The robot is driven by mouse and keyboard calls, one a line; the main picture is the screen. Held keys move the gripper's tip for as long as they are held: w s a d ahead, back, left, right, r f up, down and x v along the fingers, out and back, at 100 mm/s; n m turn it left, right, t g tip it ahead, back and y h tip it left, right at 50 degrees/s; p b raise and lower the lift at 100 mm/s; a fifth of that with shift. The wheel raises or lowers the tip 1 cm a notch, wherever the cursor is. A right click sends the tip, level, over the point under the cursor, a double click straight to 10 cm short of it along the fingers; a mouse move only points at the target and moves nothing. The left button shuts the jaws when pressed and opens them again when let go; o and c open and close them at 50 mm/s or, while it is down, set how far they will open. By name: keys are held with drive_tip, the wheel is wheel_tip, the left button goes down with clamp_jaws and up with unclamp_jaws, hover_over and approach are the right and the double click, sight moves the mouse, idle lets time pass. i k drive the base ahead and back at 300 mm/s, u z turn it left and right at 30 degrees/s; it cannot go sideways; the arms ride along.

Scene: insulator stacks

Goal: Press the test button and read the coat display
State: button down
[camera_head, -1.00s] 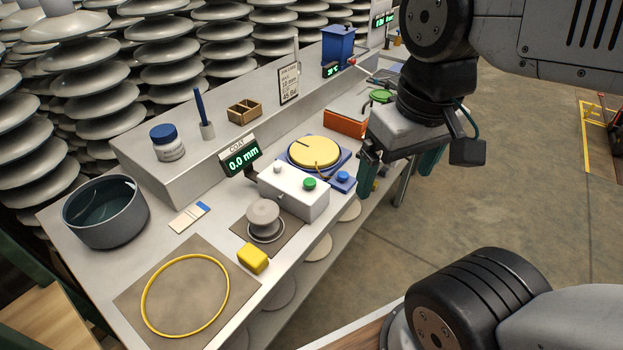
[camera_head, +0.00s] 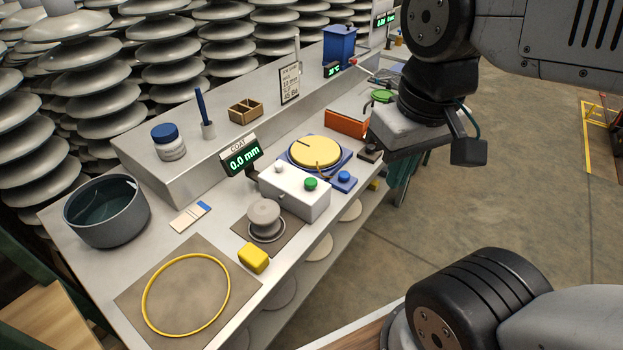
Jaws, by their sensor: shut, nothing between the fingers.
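The coat display (camera_head: 242,157), a dark sign marked COAT, reads 0.0 mm in green digits. In front of it stands a white box (camera_head: 294,195) with a green button (camera_head: 311,184) and a small pale knob (camera_head: 279,167) on top. A blue button (camera_head: 344,175) sits on the corner of a blue base under a yellow disc (camera_head: 314,151). I cannot tell from labels which is the test button. A grey insulator (camera_head: 265,219) stands upright beside the white box.
A yellow block (camera_head: 254,257), a yellow ring (camera_head: 186,294) on a mat and a dark bowl (camera_head: 105,211) occupy the near bench. An orange box (camera_head: 346,123) stands near my gripper. A raised shelf holds a jar (camera_head: 168,142) and wooden tray (camera_head: 245,110).

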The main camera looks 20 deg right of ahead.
sight(310, 183)
drive_tip(key=k, duration=1.35)
drive_tip(key=u, duration=0.5)
drive_tip(key=i, duration=0.45)
drive_tip(key=u, duration=0.7)
drive_tip(key=i, duration=0.95)
drive_tip(key=z, duration=0.4)
